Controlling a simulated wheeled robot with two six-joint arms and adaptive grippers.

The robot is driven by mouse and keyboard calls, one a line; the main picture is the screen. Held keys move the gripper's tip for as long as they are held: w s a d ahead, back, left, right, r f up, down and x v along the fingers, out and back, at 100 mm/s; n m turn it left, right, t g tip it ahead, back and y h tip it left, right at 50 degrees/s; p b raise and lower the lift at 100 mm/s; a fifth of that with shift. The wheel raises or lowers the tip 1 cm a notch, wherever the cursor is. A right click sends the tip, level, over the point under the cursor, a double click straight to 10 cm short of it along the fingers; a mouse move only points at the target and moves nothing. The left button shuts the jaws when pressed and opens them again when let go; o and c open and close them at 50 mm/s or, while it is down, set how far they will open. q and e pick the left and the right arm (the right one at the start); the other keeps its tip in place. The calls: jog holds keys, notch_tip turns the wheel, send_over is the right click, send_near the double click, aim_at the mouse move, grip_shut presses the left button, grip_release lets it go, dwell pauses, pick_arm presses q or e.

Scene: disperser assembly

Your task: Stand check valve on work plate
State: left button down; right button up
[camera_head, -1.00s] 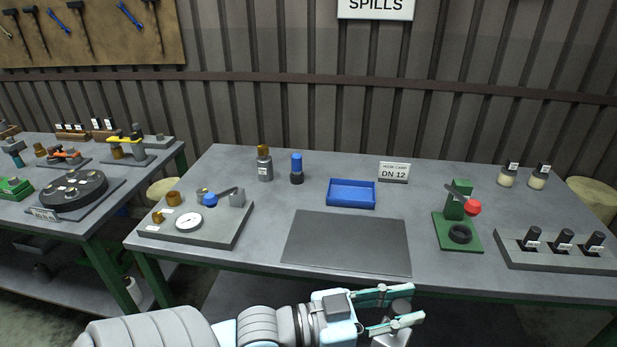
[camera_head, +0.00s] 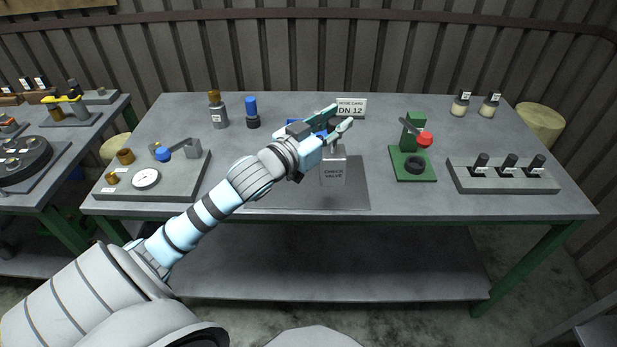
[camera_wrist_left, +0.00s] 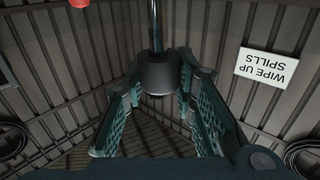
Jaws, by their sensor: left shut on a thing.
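In the left wrist view a dark cylinder (camera_wrist_left: 160,74) with a thin rod sits between the fingers. My arm hides part of the plate. My right gripper is not in view.
The blue tray (camera_head: 294,127) is mostly hidden behind my gripper. A green press (camera_head: 412,135) with a red knob stands to the right, near a grey rack (camera_head: 505,178). A gauge fixture (camera_head: 170,184) is at left. A hose card (camera_head: 351,107) stands behind.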

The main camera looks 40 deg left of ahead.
pick_arm(q)
jog(key=w+a+r+n+y, duration=0.4)
jog(key=a+r+y, duration=0.2)
jog(key=a+r, duration=0.4)
notch_tip(320, 180, down, 20)
jog(key=b, duration=0.4)
jog(key=shift+a+g, duration=0.15)
jog(key=shift+g, duration=0.15)
jog(key=c, duration=1.3)
grip_release()
jog(key=v, duration=1.2)
jog(key=shift+r, duration=0.15)
